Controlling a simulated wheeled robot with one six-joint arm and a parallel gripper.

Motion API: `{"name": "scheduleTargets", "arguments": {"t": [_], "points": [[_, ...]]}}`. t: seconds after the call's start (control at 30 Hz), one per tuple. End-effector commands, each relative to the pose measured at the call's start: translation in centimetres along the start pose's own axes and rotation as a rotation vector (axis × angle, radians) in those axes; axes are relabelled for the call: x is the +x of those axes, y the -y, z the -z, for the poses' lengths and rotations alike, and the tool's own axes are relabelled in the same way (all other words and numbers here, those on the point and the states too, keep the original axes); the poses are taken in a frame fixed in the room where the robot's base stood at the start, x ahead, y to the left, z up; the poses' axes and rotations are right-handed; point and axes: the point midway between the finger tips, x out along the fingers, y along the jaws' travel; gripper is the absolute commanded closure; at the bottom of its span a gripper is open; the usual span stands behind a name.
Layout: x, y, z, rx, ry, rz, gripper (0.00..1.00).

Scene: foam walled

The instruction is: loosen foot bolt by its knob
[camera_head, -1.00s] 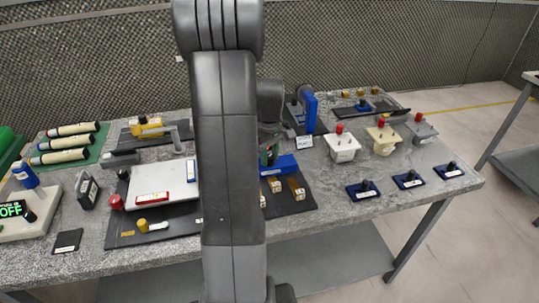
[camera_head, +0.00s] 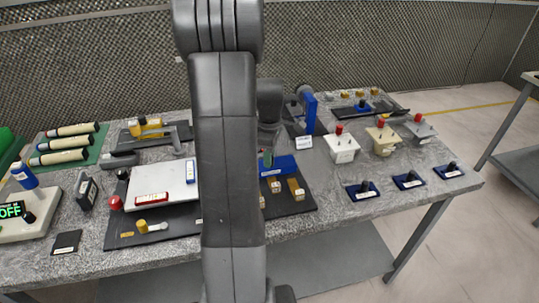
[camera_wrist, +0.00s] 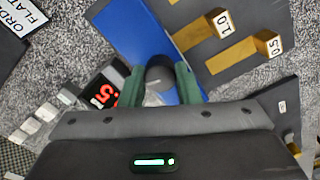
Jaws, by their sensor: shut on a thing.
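In the wrist view the two green fingers of my gripper (camera_wrist: 159,84) stand on either side of a dark round knob (camera_wrist: 160,72). My gripper is shut on this knob. The knob sits at a blue block (camera_wrist: 130,30) and its lower part is hidden between the fingers. No bolt shank or thread shows. In the head view the blue block (camera_head: 283,166) lies on the bench right of my arm. My gripper (camera_head: 267,159) is at its left end, mostly hidden behind my arm.
Brass weights marked 1.0 (camera_wrist: 221,22) and 0.5 (camera_wrist: 267,43) lie beside the block. A white plate (camera_head: 163,183) lies left of my arm; white and cream boxes (camera_head: 342,148) stand to the right.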

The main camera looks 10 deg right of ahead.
Motion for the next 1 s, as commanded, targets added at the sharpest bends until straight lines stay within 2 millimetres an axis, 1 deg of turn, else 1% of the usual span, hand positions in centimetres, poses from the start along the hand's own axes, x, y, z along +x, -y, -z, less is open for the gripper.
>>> {"name": "scheduleTargets", "arguments": {"t": [0.37,0.4,0.47,0.5,0.83,0.93,1.0], "points": [[-0.1,-0.1,0.0,-0.005,-0.001,-0.004,0.93],[-0.1,-0.1,0.0,-0.005,-0.001,-0.004,0.68],[-0.1,-0.1,0.0,-0.005,-0.001,-0.004,0.56],[-0.1,-0.1,0.0,-0.005,-0.001,-0.003,0.49],[-0.3,-0.1,0.0,-0.004,-0.001,-0.002,0.48],[-1.2,-0.1,0.0,-0.004,-0.002,-0.005,0.48],[-2.3,-0.1,0.1,-0.004,-0.002,-0.007,0.48]]}}
